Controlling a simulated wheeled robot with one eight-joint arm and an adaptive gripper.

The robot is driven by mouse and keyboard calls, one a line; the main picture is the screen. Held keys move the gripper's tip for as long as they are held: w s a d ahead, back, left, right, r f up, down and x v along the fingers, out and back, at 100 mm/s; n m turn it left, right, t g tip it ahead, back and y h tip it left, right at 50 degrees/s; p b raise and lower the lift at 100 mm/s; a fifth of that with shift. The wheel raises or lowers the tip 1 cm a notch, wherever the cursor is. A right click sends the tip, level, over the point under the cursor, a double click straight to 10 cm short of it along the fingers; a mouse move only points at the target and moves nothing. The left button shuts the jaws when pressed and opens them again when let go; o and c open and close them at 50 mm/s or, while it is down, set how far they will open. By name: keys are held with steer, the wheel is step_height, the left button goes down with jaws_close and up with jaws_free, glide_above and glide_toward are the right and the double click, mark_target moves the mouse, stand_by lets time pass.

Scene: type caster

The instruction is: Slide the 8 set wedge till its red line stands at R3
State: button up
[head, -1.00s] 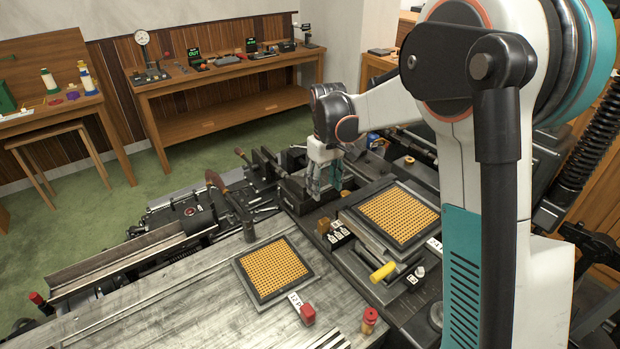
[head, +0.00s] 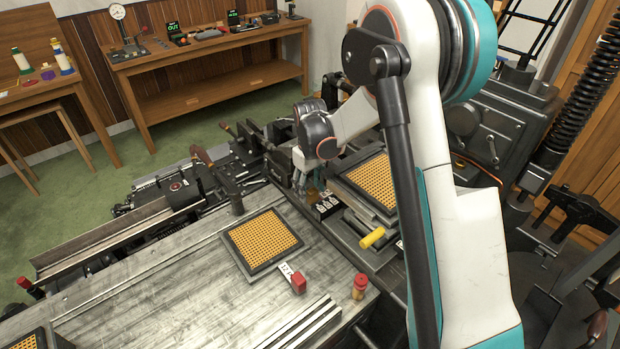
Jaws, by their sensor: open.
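My gripper (head: 306,184) is open and points down over the caster, at the left edge of the small black blocks with white labels (head: 327,206). The labels are too small to read, so I cannot tell which block is the 8 set wedge. No red line or R3 mark can be made out. The fingertips are small and partly lost against the dark machine; I cannot tell whether they touch anything.
A framed orange matrix grid (head: 372,182) lies right of the gripper, with a yellow handle (head: 372,238) in front. A dark lever (head: 236,190) stands left.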

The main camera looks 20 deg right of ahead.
steer(key=shift+f, duration=0.6)
jaws_close()
steer(key=c, duration=1)
jaws_free()
jaws_close()
